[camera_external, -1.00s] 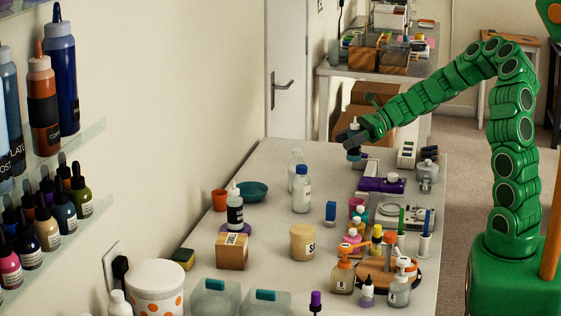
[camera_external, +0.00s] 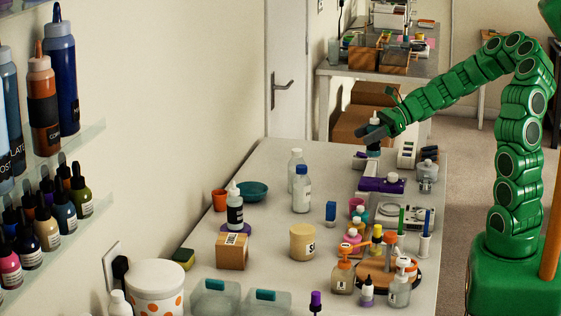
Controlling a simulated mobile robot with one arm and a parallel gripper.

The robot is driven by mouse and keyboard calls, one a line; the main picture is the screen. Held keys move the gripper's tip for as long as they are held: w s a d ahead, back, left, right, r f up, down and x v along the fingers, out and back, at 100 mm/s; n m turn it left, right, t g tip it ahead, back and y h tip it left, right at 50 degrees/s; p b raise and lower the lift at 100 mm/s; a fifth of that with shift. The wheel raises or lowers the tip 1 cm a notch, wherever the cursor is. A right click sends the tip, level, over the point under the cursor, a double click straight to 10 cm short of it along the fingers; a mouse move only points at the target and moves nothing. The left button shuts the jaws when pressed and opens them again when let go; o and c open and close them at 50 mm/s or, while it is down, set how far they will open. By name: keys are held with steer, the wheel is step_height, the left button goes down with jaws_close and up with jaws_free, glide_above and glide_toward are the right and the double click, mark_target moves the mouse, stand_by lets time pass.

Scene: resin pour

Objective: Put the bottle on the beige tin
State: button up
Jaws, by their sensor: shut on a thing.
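Part of the bottle is hidden by the fingers. The beige tin (camera_external: 302,243), a short cylinder with dark lettering, stands on the table nearer the camera, below and left of my gripper. Its top is bare.
A cardboard box (camera_external: 232,252) is left of the tin. Paint bottles and a wooden turntable (camera_external: 375,277) crowd its right. The purple device (camera_external: 382,185) lies below my gripper.

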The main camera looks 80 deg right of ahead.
steer(key=s+a+r+n+g+y, duration=0.1)
steer(key=a+r+n+g+y, duration=0.15)
steer(key=a, duration=0.95)
steer(key=a+r+n+g+y, duration=0.2)
steer(key=a+r+n+g, duration=0.15)
steer(key=a, duration=0.85)
steer(key=s+a+r+n+g+y, duration=0.1)
steer(key=a+r+n+g+y, duration=0.15)
steer(key=a, duration=0.95)
steer(key=h, duration=0.1)
glide_above(299, 232)
steer(key=shift+n, duration=0.35)
step_height(299, 232, down, 11)
steer(key=shift+f, duration=1.4)
steer(key=o, duration=1.2)
